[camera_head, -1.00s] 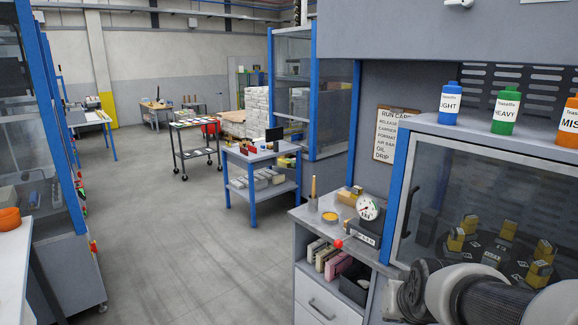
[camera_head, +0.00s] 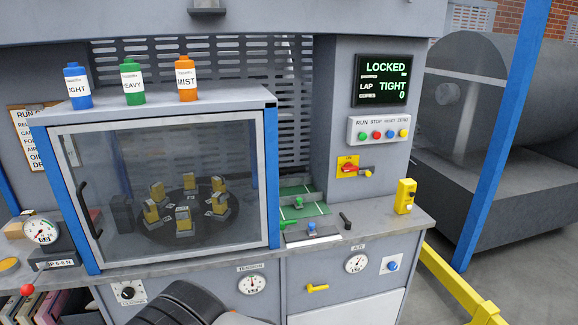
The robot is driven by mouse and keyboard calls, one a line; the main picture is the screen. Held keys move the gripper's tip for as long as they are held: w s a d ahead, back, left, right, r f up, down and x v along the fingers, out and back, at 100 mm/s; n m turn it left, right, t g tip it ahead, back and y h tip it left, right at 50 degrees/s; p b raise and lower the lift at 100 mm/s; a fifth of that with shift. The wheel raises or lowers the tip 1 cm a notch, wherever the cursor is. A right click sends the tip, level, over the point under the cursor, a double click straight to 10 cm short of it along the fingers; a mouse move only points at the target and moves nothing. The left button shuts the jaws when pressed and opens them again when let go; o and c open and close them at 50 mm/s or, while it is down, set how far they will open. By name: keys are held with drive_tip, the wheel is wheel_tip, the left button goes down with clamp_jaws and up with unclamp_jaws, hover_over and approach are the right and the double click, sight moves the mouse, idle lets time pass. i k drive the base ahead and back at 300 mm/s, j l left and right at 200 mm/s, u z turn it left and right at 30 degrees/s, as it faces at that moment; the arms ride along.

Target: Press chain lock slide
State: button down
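I cannot tell for sure which part is the chain lock slide. On the counter right of the glass cabinet, a small grey plate (camera_head: 312,238) carries a blue knob (camera_head: 311,227). Beside it are a green lever (camera_head: 287,224) and a green panel (camera_head: 303,211) with a green knob (camera_head: 298,202). A black handle (camera_head: 345,220) lies to their right. A display (camera_head: 384,80) above reads LOCKED, LAP TIGHT 0. Part of my dark arm shows at the bottom, left of centre, below the counter edge. My gripper is not in view.
The glass cabinet (camera_head: 272,180) holds several yellow-and-black blocks on a dark disc. Blue, green and orange bottles stand on top. A yellow box (camera_head: 405,196) stands at the counter's right end. A blue post (camera_head: 503,130) and yellow rail (camera_head: 448,276) are at right.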

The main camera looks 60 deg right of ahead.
sight(367, 173)
drive_tip(key=z, duration=2.5)
drive_tip(key=i+l+u, duration=0.25)
drive_tip(key=i+l, duration=0.7)
